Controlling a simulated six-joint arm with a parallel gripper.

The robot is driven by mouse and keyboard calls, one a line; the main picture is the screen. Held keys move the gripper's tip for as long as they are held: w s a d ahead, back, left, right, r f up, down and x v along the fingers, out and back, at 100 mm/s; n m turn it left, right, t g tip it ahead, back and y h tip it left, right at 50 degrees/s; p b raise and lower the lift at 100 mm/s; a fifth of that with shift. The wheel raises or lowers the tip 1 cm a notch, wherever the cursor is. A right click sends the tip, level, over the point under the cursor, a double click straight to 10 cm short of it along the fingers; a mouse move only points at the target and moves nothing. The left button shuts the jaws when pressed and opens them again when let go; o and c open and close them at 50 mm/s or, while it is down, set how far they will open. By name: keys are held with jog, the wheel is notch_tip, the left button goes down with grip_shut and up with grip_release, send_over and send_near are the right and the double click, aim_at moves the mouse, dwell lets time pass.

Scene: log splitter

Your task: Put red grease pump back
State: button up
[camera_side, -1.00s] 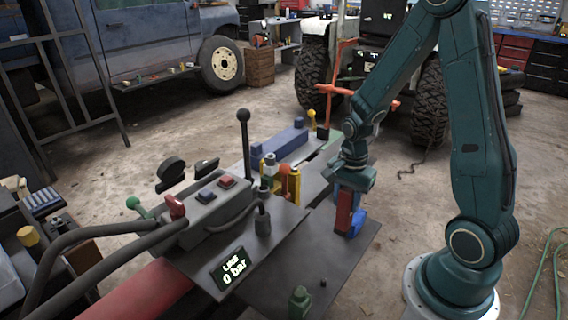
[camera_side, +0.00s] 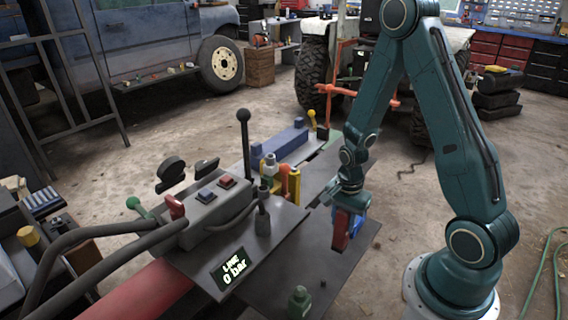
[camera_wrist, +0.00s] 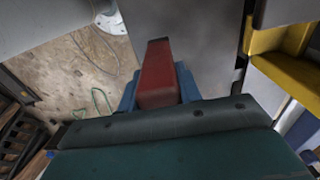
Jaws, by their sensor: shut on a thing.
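The red grease pump (camera_side: 341,230) is a red block-like body held between the blue fingers of my gripper (camera_side: 348,222). It hangs tilted over the dark metal plate. In the wrist view the red pump (camera_wrist: 157,75) lies between the two blue fingertips (camera_wrist: 158,88), which close on it from both sides. Its lower end is near the plate in the side view; whether it touches cannot be told. A yellow upright piece (camera_side: 294,185) and an orange one (camera_side: 284,173) stand to the left of my gripper, apart from it.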

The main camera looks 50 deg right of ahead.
aim_at(342, 228)
jog(key=shift+f, duration=1.5)
jog(key=shift+f, duration=0.15)
jog(key=o, duration=1.2)
jog(key=shift+s+d+r, duration=0.1)
jog(key=shift+r, duration=3.35)
jog(key=shift+d+r, duration=0.1)
jog(key=shift+r, duration=3.3)
